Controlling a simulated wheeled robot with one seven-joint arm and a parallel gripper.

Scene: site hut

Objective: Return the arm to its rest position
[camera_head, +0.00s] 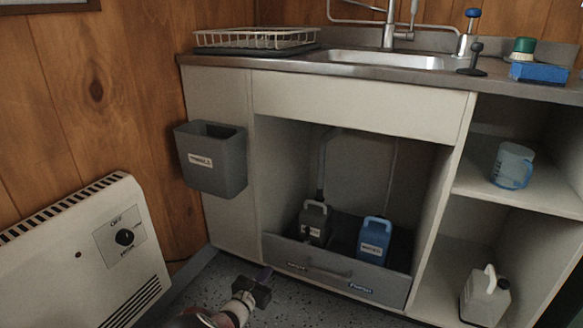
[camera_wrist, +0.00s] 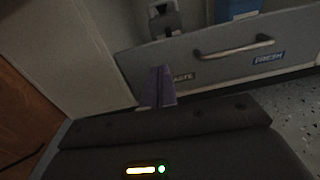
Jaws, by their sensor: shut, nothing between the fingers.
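My gripper (camera_head: 264,275) is low over the floor in the head view, in front of the drawer under the sink. In the wrist view its purple fingers (camera_wrist: 158,87) are together with nothing between them. The drawer (camera_head: 335,272) is grey with a bar handle; the handle also shows in the wrist view (camera_wrist: 234,49). My gripper is to the left of the handle in the head view. I cannot tell how far the fingertips are from the drawer front.
A dark jug (camera_head: 314,225) and a blue jug (camera_head: 374,240) stand in the drawer. A grey bin (camera_head: 211,160) hangs on the cabinet's left panel. A white heater (camera_head: 80,255) stands at left. A white jug (camera_head: 485,297) and a blue measuring jug (camera_head: 512,166) are on the right shelves.

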